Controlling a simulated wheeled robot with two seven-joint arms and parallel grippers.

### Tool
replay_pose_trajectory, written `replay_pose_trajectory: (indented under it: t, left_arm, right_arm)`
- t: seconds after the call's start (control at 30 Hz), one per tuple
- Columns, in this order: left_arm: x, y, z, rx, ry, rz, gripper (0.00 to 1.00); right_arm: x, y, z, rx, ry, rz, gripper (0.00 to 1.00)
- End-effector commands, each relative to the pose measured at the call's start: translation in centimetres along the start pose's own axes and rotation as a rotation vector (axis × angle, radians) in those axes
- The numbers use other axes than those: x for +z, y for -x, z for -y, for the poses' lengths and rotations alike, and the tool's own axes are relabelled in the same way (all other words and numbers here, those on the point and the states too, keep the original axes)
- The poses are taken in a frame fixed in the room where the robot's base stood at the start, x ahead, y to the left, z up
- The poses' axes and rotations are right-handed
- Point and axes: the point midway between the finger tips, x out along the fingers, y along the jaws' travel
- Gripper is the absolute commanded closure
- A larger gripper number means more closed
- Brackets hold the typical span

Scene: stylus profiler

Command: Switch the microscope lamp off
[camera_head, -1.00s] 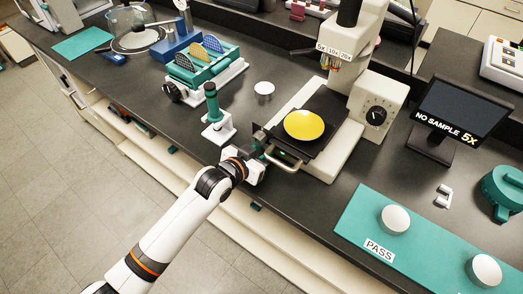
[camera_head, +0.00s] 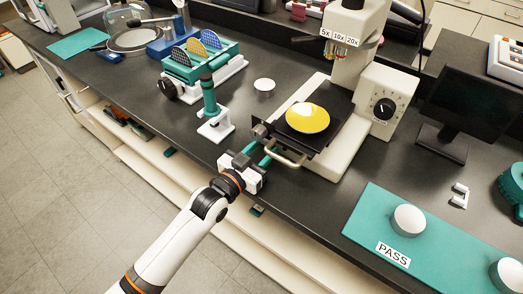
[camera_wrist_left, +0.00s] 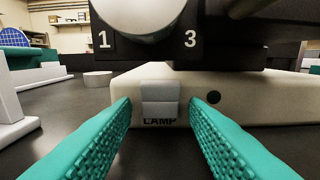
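The microscope (camera_head: 345,70) stands on the bench with a yellow wafer (camera_head: 307,118) on its black stage. In the left wrist view, the grey rocker switch (camera_wrist_left: 160,101) labelled LAMP is on the front of the pale base (camera_wrist_left: 245,98). No light shows on it. My left gripper (camera_head: 262,158) is in front of the base, near the stage handle. Its teal fingers (camera_wrist_left: 160,125) are open and empty, one on each side of the switch, with the switch visible between them. My right gripper is not in view.
The monitor (camera_head: 468,104) right of the microscope is dark. A curved handle (camera_head: 286,156) is close to my left gripper. A teal and white stand (camera_head: 212,110) is to its left. A green PASS mat (camera_head: 375,215) lies at front right.

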Motion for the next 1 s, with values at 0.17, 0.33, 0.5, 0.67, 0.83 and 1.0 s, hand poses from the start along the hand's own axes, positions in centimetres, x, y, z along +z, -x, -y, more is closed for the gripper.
replay_pose_trajectory:
  t: [0.17,0.33,0.5,0.67,0.83,1.0]
  left_arm:
    - [0.0,0.0,0.0,0.0,0.0,0.0,0.51]
    - [0.0,0.1,0.0,0.0,0.0,-0.001,0.51]
    - [-0.2,1.8,0.0,0.001,0.0,-0.003,0.51]
    - [-0.3,5.2,0.0,0.0,-0.001,-0.004,0.51]
    - [-0.2,8.8,0.0,0.0,-0.001,-0.004,0.51]
    - [-0.2,11.1,0.0,0.0,0.0,-0.002,0.51]
  right_arm:
    - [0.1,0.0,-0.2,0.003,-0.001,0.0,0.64]
    - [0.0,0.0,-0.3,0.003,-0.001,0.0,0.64]
    - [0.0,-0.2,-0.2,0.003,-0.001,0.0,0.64]
    - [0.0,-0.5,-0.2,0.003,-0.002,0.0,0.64]
    - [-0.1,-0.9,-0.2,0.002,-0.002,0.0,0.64]
    - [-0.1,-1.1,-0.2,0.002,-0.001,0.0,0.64]
